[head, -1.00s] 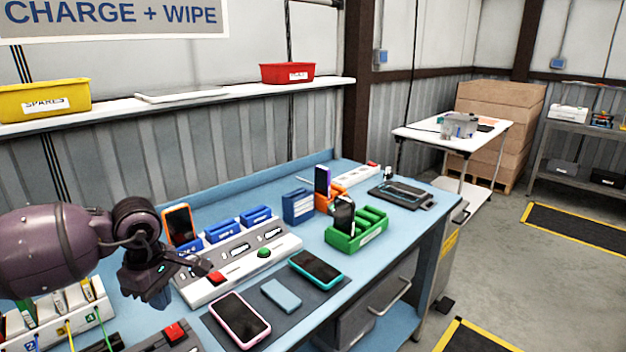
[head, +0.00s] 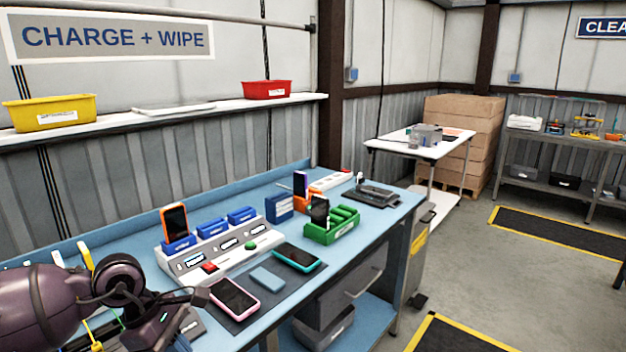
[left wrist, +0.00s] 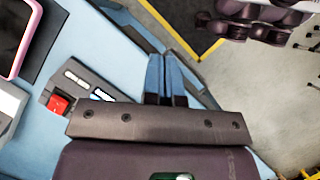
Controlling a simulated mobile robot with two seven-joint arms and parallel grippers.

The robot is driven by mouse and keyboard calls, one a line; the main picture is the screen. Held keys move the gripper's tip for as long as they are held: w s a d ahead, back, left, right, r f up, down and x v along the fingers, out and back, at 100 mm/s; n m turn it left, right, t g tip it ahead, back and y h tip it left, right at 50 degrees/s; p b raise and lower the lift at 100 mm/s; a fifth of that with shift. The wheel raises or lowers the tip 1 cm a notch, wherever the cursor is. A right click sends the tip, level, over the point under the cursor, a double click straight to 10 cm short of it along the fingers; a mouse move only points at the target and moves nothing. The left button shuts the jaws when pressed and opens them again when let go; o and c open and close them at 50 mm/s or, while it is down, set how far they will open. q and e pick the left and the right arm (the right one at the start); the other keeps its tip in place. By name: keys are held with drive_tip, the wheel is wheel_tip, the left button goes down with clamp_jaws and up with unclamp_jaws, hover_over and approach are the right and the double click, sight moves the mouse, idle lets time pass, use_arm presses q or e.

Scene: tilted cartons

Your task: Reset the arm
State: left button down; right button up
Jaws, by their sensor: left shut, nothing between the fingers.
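My left gripper (head: 168,328) is low at the left of the head view, at the front left part of the blue workbench (head: 380,222). In the left wrist view its two blue-grey fingers (left wrist: 166,80) lie together with nothing between them. They are near the bench's edge, with a pink-framed phone (left wrist: 10,35) off to the left. My right gripper does not show in the head view. Purple parts at the top right of the left wrist view seem to be my own body.
The bench holds a pink-framed phone (head: 233,298), a teal phone (head: 296,257), a blue cloth (head: 267,279), a charging dock (head: 225,255) with an orange phone (head: 174,222), and a green tray (head: 332,227). Open floor (head: 470,285) lies to the right.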

use_arm(q)
drive_tip(key=s+d+r+n+t+h, duration=0.2)
drive_tip(key=d+r+n+h, duration=0.1)
drive_tip(key=d+n+h, duration=0.3)
drive_tip(key=s+d+r+n+t+h, duration=0.2)
drive_tip(key=d+r+n+h, duration=0.1)
drive_tip(key=d+h, duration=0.4)
drive_tip(key=w+a+n+t+y, duration=0.1)
drive_tip(key=a+n+t+y, duration=0.55)
drive_tip(key=n, duration=0.75)
drive_tip(key=w+a+n+t+y, duration=0.1)
drive_tip(key=a+n+t+y, duration=0.2)
drive_tip(key=n+t+y, duration=0.8)
drive_tip(key=s+a+f+n+g+y, duration=0.2)
drive_tip(key=s+a+f+n+g, duration=0.5)
drive_tip(key=n, duration=0.5)
drive_tip(key=s+a+f+n+g, duration=0.1)
drive_tip(key=s+f+n+g, duration=0.95)
drive_tip(key=s, duration=0.65)
drive_tip(key=w+f+m+t+h, duration=0.1)
drive_tip(key=w+f+m+t, duration=0.1)
drive_tip(key=w+f+t, duration=0.5)
drive_tip(key=shift+w+f+t, duration=0.3)
drive_tip(key=shift+w+f, duration=0.1)
drive_tip(key=shift+f, duration=1.9)
